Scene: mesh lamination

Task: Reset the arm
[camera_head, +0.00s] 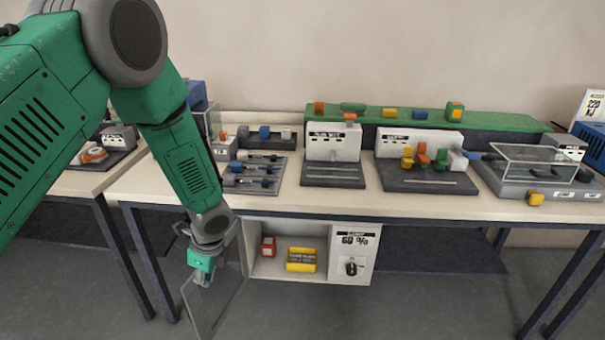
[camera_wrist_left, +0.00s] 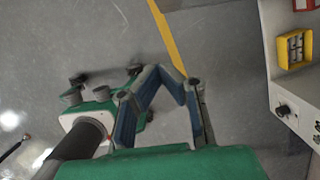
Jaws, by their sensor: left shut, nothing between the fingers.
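My left arm (camera_head: 190,165) comes in from the left and hangs down in front of the bench. My left gripper (camera_head: 203,277) is below the table top, shut and empty. It overlaps a clear framed door (camera_head: 232,297) of the under-bench cabinet in the picture; I cannot tell if they touch. In the left wrist view the gripper's blue-sided fingers (camera_wrist_left: 165,85) are over bare grey floor. The cabinet (camera_head: 345,238) stands open, with a red item (camera_head: 268,246) and a yellow box (camera_head: 301,259) inside. My right gripper is not in view.
The bench top (camera_head: 285,202) carries several grey devices, a dark tool tray (camera_head: 255,174) and a clear-lidded box (camera_head: 535,165). A green shelf (camera_head: 440,117) runs along the back. Dark table legs (camera_head: 143,255) stand left of the cabinet. The floor in front is clear.

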